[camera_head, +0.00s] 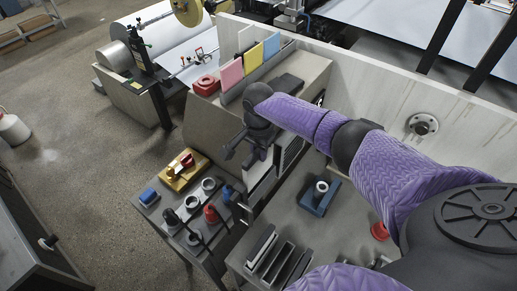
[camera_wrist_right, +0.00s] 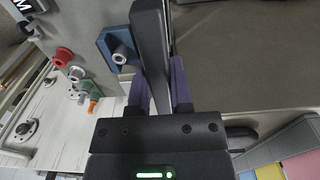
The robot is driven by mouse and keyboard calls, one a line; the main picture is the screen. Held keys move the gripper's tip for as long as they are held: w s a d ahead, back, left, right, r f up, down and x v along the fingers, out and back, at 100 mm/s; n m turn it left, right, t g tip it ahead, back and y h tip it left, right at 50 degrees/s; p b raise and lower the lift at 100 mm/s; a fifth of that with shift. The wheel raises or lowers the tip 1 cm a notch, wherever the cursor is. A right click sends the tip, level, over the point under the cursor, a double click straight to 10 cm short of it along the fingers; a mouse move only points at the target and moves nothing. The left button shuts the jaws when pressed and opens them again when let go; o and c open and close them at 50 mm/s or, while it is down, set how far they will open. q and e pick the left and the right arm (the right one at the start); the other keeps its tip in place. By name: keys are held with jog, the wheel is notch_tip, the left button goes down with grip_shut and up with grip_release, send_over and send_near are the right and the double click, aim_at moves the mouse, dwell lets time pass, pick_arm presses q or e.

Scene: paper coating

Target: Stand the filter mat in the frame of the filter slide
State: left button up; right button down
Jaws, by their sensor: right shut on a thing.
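My right gripper (camera_head: 240,155) reaches in front of the grey cabinet. In the right wrist view its purple-padded fingers (camera_wrist_right: 160,92) are closed on a dark grey bar (camera_wrist_right: 150,45), which looks like the handle or edge of the filter slide. In the head view a pale flat panel (camera_head: 261,187), possibly part of the slide, stands upright below the gripper, beside a dark slatted part (camera_head: 290,150). Pink (camera_head: 232,75), yellow (camera_head: 271,48) and blue (camera_head: 252,59) sheets, perhaps filter mats, stand in a rack on the cabinet. My left gripper is out of view.
A blue block with a white ring (camera_head: 320,188) sits on the grey surface to the right. A slotted dark holder (camera_head: 275,262) stands in front. A side table (camera_head: 150,207) carries cups, a yellow fixture and a blue block.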

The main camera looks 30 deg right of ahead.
aim_at(259, 171)
jog(key=shift+p, duration=0.7)
dwell(0.7)
jog(key=shift+f+b, duration=3.3)
jog(key=shift+f, duration=1.05)
jog(key=shift+c, duration=2.2)
grip_release()
notch_tip(259, 171, up, 10)
jog(key=shift+f+p, duration=0.1)
jog(key=shift+p, duration=1.15)
jog(key=shift+s, duration=0.1)
